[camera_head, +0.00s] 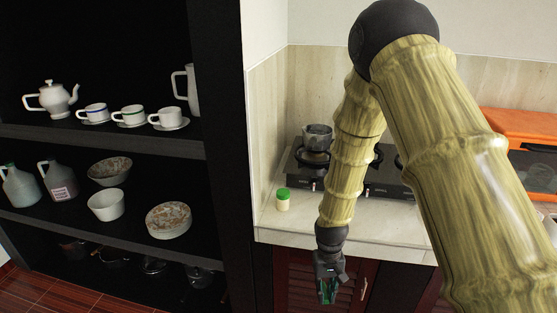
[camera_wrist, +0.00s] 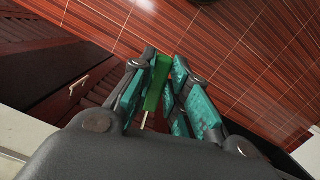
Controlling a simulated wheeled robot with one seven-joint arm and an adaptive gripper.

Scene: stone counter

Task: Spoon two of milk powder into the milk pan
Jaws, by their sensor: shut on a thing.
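A small jar (camera_head: 283,203) with cream-coloured contents and a green lid stands on the counter near its left end, in front of the stove. The lid appears to be on. A grey pan (camera_head: 317,135) sits on the stove's left burner; its inside cannot be made out. My gripper (camera_head: 327,290) hangs in front of the counter's front edge, below and to the right of the jar. In the wrist view my gripper (camera_wrist: 157,95) is shut on a green-handled utensil (camera_wrist: 158,78) with a thin pale stem. I cannot see a spoon bowl.
The black stove (camera_head: 385,180) stands against the tiled wall, with an orange oven (camera_head: 525,125) at the right. A dark shelf (camera_head: 110,140) with teaware, jugs and bowls stands left. Dark red cabinets (camera_head: 300,270) lie under the counter. My arm hides part of the stove.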

